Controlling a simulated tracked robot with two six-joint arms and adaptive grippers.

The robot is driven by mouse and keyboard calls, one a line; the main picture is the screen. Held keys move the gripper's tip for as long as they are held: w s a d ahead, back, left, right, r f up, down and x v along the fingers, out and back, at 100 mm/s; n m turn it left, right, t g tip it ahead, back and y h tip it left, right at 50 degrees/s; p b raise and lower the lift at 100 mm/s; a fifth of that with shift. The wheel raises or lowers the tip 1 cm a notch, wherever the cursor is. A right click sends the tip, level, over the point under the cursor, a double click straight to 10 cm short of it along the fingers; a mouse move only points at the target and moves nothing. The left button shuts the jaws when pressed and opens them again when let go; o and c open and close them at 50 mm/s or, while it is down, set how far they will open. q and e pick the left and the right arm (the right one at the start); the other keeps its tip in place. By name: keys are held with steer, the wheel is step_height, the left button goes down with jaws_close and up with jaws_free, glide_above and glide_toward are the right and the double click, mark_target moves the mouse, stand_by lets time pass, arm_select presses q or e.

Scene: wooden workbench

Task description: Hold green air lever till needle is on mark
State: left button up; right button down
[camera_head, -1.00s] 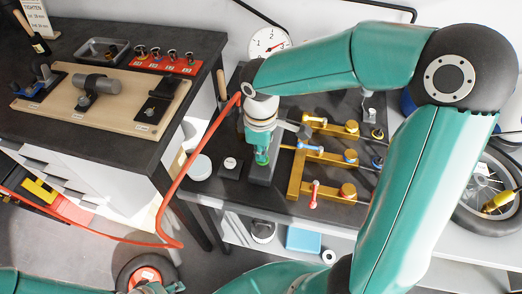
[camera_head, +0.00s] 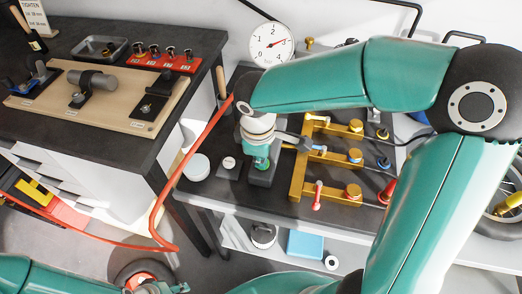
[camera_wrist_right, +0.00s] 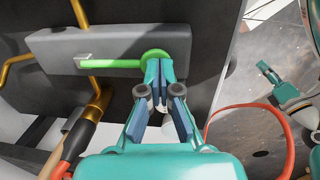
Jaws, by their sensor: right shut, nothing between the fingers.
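The green air lever (camera_wrist_right: 120,63) lies across a grey block in the right wrist view, its round green end under my fingertips. My right gripper (camera_wrist_right: 160,72) is shut and empty, its tips at that round end, apparently touching it. In the head view the right gripper (camera_head: 262,163) points down at the block and hides most of the lever. The white dial gauge (camera_head: 271,45) stands at the back; its red needle points up and right. The target mark is too small to make out. My left gripper (camera_head: 168,287) shows only partly at the bottom edge.
A gold manifold (camera_head: 298,175) with several valves stands right of the block. A red hose (camera_head: 205,135) runs down the bench's left side. A white round lid (camera_head: 197,167) lies left. A second dark bench (camera_head: 100,125) holds tools at left.

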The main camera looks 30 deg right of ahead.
steer(key=shift+r, duration=0.1)
stand_by(0.4)
steer(key=shift+r+p, duration=0.7)
steer(key=shift+r, duration=0.3)
step_height(320, 180, up, 4)
steer(key=p, duration=0.3)
steer(key=shift+a+f, duration=0.15)
steer(key=shift+f, duration=0.05)
step_height(320, 180, up, 10)
steer(key=shift+s+a+f, duration=0.15)
stand_by(1.0)
